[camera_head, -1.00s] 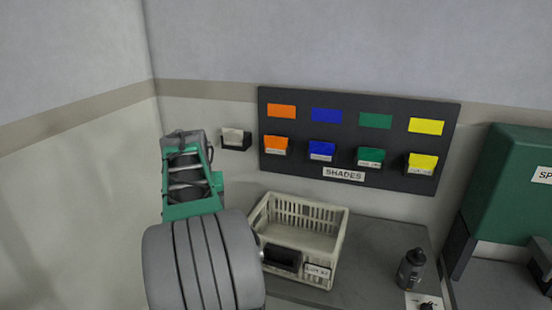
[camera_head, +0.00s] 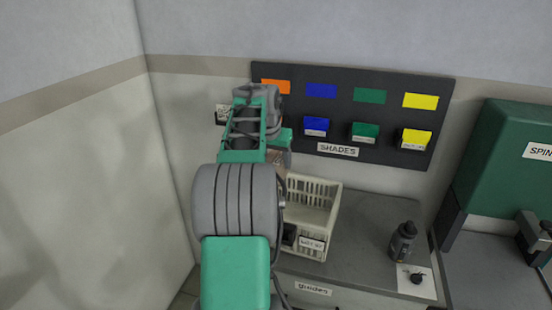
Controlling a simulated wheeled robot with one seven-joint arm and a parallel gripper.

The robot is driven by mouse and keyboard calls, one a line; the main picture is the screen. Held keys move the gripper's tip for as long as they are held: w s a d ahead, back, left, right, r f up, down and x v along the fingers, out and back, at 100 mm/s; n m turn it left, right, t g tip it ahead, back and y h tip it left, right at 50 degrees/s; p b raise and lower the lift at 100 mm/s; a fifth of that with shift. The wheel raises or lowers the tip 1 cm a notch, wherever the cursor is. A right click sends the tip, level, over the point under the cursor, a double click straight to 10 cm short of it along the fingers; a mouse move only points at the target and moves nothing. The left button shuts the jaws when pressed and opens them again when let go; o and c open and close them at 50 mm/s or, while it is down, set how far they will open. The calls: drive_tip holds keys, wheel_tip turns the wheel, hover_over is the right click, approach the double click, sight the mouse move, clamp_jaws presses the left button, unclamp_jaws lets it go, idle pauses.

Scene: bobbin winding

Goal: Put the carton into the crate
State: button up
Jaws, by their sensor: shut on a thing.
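The crate (camera_head: 318,208) is a cream slatted basket on the grey bench, with a label on its front; my arm hides its left part. My gripper (camera_head: 281,152) points down behind my arm, above the crate's back left side, and is mostly hidden. A small brownish patch of what looks like the carton (camera_head: 275,158) shows at the gripper, which is shut on it. The rest of the carton is hidden, so I cannot tell its tilt or its exact height over the crate.
A dark SHADES board (camera_head: 390,142) with coloured cards and small bins hangs on the wall behind. A dark bottle (camera_head: 403,241) and a white sheet with a small black item (camera_head: 417,279) are to the right. A green machine (camera_head: 509,165) stands far right. The bench between crate and bottle is clear.

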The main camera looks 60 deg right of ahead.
wheel_tip(320, 180, down, 19)
drive_tip(key=b, duration=1.3)
drive_tip(key=shift+r+b, duration=0.2)
drive_tip(key=shift+b, duration=0.15)
drive_tip(key=o, duration=1.7)
drive_tip(key=shift+o, duration=0.2)
wheel_tip(320, 180, up, 18)
drive_tip(key=p, duration=1.5)
drive_tip(key=shift+r, duration=0.1)
